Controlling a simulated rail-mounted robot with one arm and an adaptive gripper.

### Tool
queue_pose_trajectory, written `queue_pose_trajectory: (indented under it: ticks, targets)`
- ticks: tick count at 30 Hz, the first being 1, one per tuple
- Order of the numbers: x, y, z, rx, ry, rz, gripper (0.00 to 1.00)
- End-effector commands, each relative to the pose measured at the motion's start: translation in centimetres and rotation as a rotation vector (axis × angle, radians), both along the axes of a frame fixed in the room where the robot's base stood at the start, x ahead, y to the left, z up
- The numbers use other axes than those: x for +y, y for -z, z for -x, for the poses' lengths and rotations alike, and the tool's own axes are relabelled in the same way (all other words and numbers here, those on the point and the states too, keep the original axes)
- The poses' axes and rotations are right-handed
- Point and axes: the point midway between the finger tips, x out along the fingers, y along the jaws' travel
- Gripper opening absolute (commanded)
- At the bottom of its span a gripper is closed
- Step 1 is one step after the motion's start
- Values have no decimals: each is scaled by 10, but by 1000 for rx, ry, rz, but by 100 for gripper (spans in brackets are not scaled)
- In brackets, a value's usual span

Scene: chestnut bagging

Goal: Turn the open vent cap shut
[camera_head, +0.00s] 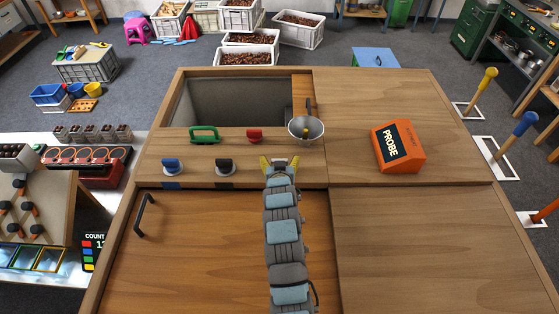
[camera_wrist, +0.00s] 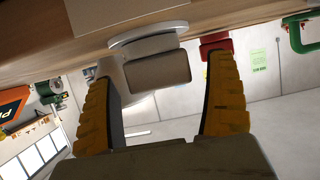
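Two round knobs with white bases sit on the near wooden strip of the counter: a blue knob (camera_head: 172,165) and a black knob (camera_head: 225,166). No label shows which is the vent cap. My gripper (camera_head: 279,163) is open, its yellow fingers spread and empty, right of the black knob in the head view. It also shows in the wrist view (camera_wrist: 163,78). I see no clear contact with the knob.
A green handle (camera_head: 205,131) and a red knob (camera_head: 254,134) sit beyond. A metal bowl (camera_head: 306,128) stands just past my gripper. An orange PROBE box (camera_head: 397,146) is to the right. An open bin (camera_head: 235,98) lies behind; the front counter (camera_head: 215,235) is largely clear.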

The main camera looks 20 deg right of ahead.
Motion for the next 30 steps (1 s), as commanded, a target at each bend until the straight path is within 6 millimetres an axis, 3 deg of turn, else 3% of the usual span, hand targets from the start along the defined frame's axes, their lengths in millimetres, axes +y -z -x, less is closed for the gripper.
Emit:
queue_pose_trajectory:
  ticks: [11, 30]
  targets:
    - [3, -5, 9, -2, 0, 1, 87]
    - [26, -31, 71, -1, 0, 0, 87]
